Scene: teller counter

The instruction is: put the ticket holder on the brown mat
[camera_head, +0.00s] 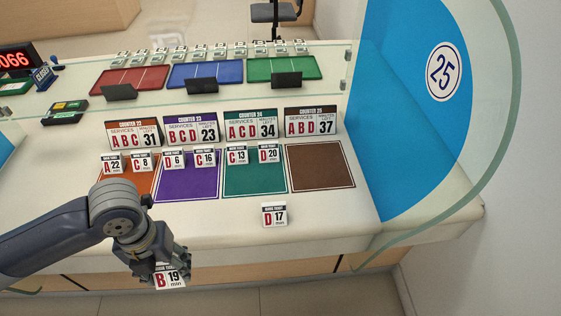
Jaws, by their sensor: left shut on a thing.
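My left gripper (165,264) hangs low in front of the counter and is shut on a ticket holder marked B 19 (171,279). Its upper part is partly hidden by the fingers. Another ticket holder marked D 17 (274,215) stands upright on the white counter, in front of the gap between the green and brown mats. The brown mat (320,167) is bare and lies at the right end of the row, in front of the sign ABD 37 (311,122). My right gripper is not in view.
The orange mat (140,186), purple mat (188,180) and green mat (255,178) each have small ticket holders at their back edge. A curved glass screen (505,110) and a blue panel (405,100) bound the right side. The counter's front strip is mostly clear.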

